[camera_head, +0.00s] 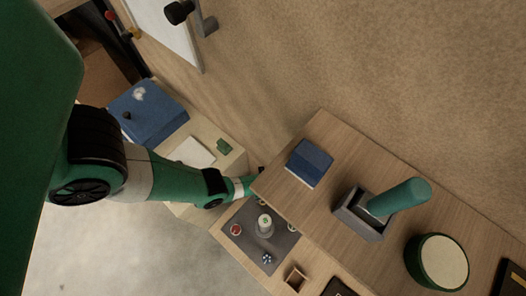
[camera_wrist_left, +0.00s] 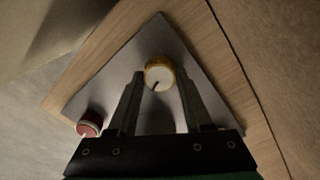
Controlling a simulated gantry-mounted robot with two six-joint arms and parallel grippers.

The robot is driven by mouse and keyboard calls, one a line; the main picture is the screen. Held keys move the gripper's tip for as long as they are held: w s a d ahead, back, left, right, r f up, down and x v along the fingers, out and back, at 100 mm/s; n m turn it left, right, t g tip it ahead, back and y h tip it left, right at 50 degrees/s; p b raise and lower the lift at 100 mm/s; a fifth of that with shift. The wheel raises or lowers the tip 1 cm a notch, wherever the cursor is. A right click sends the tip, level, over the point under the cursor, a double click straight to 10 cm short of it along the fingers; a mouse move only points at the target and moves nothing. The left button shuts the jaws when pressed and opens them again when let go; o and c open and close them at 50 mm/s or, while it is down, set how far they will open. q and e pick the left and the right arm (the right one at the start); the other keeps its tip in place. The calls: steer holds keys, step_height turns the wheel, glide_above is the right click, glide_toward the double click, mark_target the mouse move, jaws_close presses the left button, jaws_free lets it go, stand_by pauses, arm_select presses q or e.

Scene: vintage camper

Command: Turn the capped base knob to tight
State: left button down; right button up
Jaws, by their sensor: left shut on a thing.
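A grey panel (camera_head: 245,247) carries several knobs, and it also shows in the left wrist view (camera_wrist_left: 112,80). My left gripper (camera_wrist_left: 160,76) is shut on a round knob (camera_wrist_left: 159,73) with a pale top, a yellow rim and a dark pointer line. The fingers hold it from both sides. A grey capped piece (camera_head: 265,226) with a pale top stands mid-panel. A red knob (camera_head: 235,230) is at the panel's left corner, also in the wrist view (camera_wrist_left: 89,124).
The wooden shelf (camera_head: 330,150) overhangs the panel and bears a blue box (camera_head: 309,163), a grey holder with a teal cylinder (camera_head: 400,197) and a round tin (camera_head: 437,261). A blue-and-white knob (camera_head: 267,258) and a small wooden box (camera_head: 295,278) sit towards the front.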

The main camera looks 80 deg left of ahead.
arm_select(q)
steer(key=shift+m, duration=1)
steer(key=shift+c, duration=1.6)
jaws_free()
step_height(320, 180, up, 12)
steer(key=p, duration=1.1)
steer(key=shift+w+f, duration=0.25)
